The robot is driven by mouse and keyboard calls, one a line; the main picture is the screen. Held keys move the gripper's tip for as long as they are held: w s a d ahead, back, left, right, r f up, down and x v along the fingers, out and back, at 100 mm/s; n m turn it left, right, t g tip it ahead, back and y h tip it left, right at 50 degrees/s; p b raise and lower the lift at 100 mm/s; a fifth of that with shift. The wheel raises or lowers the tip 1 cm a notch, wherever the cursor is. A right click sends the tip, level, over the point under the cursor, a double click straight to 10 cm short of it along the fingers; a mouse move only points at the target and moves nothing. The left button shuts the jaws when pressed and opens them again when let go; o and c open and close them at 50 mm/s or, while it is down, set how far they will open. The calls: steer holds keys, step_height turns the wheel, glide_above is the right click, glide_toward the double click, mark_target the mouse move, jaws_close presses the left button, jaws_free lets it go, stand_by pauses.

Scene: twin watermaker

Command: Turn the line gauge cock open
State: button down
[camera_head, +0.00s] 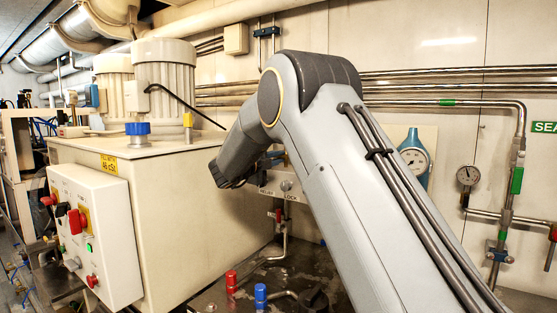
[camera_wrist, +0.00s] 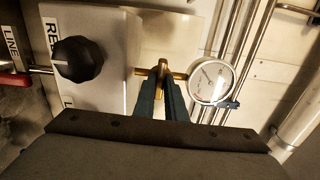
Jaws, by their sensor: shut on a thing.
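In the wrist view, the two dark teal fingers of my gripper (camera_wrist: 161,86) are closed around a small brass cock handle (camera_wrist: 163,67). The handle sits on a thin brass pipe that runs across to a round white-faced gauge (camera_wrist: 211,80) on the right. The handle's lower part is hidden between the fingers. In the head view, my arm hides most of the gripper and the cock. I cannot read the gauge needle clearly.
A black knob (camera_wrist: 78,59) on a white box is left of the fingers, and a red handle (camera_wrist: 14,81) is near a LINE label. In the head view, a blue-bodied gauge (camera_head: 414,160) and a smaller gauge (camera_head: 468,176) are on the wall. A control box (camera_head: 98,235) is at left.

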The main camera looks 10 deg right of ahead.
steer(key=shift+f+b, duration=0.15)
steer(key=shift+b, duration=0.15)
steer(key=m+b, duration=0.3)
steer(key=b, duration=0.2)
steer(key=shift+w+f, duration=0.1)
steer(key=shift+f, duration=0.05)
steer(key=m+b, duration=0.2)
steer(key=b, duration=0.2)
steer(key=shift+m, duration=0.3)
steer(key=m+b, duration=0.6)
steer(key=b, duration=0.5)
steer(key=m+b, duration=0.4)
steer(key=b, duration=0.3)
steer(key=shift+m, duration=0.3)
steer(key=shift+m+b, duration=0.7)
steer(key=shift+b, duration=0.4)
steer(key=shift+r, duration=0.2)
